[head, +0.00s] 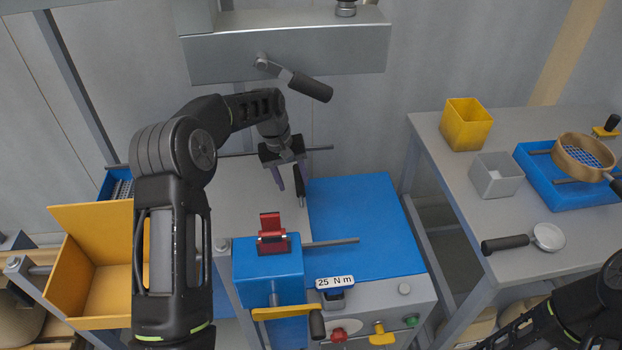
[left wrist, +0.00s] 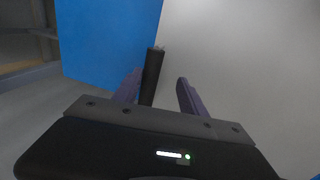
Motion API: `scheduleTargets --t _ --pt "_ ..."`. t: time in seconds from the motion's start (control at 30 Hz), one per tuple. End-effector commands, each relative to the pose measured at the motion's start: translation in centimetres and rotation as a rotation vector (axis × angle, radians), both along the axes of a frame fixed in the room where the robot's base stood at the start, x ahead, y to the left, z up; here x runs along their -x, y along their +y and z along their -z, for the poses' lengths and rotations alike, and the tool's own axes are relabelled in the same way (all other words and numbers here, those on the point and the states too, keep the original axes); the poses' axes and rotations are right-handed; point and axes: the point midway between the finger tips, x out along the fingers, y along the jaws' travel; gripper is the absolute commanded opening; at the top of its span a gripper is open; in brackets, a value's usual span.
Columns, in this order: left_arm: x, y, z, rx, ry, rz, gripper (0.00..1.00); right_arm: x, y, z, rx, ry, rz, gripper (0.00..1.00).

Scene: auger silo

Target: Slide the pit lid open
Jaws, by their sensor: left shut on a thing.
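The pit lid appears to be the flat grey plate (head: 235,185) beside the blue deck (head: 365,225) in the head view. It also shows as the pale surface in the left wrist view (left wrist: 250,60). A black upright handle (left wrist: 152,75) stands near the border between grey and blue. My left gripper (head: 289,182) points down over that border and is shut on the handle, which is between its purple fingers in the left wrist view (left wrist: 157,88). The pit beneath the plate is not visible. My right gripper is out of view; only part of its arm shows at the lower right.
A blue block with a red clamp (head: 272,228) stands in front of the plate. A black-gripped crank (head: 305,85) hangs behind. An orange bin (head: 95,290) is at left. A side table (head: 560,210) with cups and a sieve is at right.

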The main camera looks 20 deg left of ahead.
Motion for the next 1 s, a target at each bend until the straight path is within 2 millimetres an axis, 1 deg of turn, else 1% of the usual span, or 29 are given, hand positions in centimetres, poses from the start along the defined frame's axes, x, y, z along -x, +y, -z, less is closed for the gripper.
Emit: scheduleTargets --t 0.03,0.1,0.2,0.3,0.77,1.0 --pt "0.5 1.2 0.1 -0.004 0.0 -0.006 0.44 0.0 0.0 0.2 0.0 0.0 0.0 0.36" --pt "1.0 2.0 0.1 -0.004 0.001 -0.005 0.44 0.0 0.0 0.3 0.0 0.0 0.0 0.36" --pt "1.4 2.9 0.1 -0.005 0.0 -0.005 0.44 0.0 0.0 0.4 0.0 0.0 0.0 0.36" --pt "1.7 3.3 0.1 -0.004 0.001 -0.003 0.44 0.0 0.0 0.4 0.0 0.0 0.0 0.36" --pt "1.9 3.5 -0.1 -0.004 0.001 -0.002 0.44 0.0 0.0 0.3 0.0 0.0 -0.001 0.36" --pt "1.9 3.7 -1.8 -0.003 0.0 -0.002 0.44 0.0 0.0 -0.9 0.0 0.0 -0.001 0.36"
